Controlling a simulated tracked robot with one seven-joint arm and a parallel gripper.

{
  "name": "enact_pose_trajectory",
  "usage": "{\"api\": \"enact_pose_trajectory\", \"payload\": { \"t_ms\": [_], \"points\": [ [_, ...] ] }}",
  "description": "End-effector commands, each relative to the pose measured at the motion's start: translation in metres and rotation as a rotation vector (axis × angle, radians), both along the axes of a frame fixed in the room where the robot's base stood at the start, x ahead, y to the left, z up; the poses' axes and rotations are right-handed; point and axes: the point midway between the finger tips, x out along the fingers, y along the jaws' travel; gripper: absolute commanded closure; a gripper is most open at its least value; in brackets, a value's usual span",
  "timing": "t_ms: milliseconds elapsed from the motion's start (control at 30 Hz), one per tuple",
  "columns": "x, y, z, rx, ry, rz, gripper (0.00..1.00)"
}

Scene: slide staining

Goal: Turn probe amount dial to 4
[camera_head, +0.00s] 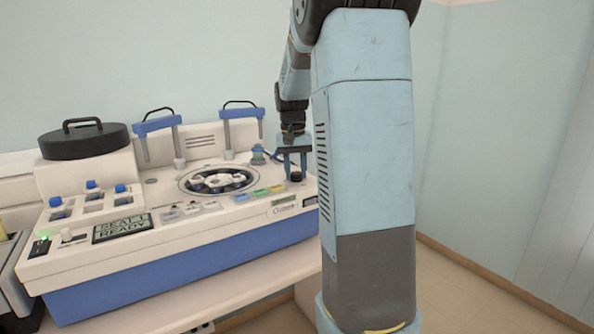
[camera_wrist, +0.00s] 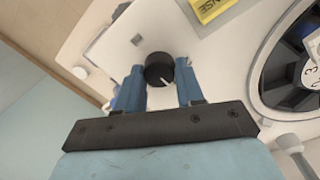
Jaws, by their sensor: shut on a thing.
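The dial is a small black round knob (camera_head: 296,176) with a white pointer line, at the right end of the white staining machine (camera_head: 250,238). In the wrist view the black knob (camera_wrist: 159,68) sits between the two blue fingers, its pointer line aimed toward the lower right. My gripper (camera_head: 293,172) reaches down over it from above, and in the wrist view my gripper (camera_wrist: 158,86) is shut on the knob. No scale numbers around the dial can be read.
A round carousel (camera_head: 218,180) lies left of the dial; its rim also shows at the wrist view's right. Coloured buttons (camera_head: 259,193) run along the front. A black lid (camera_head: 84,140) stands far left. My arm hides the machine's right side.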

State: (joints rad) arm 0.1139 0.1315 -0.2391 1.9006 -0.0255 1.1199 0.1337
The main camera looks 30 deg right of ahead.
Motion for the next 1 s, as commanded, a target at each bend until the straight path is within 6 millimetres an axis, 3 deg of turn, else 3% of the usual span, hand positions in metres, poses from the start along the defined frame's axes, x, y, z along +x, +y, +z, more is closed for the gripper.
{"api": "enact_pose_trajectory", "payload": {
  "t_ms": [733, 767, 1000],
  "points": [
    [0.0005, 0.0008, 0.0004, 0.0, 0.0, -0.081, 0.93],
    [0.0005, 0.0008, 0.0004, 0.0, 0.0, -0.081, 0.6],
    [0.0005, 0.001, 0.0001, 0.0, 0.0, -0.081, 0.38]
  ]
}}
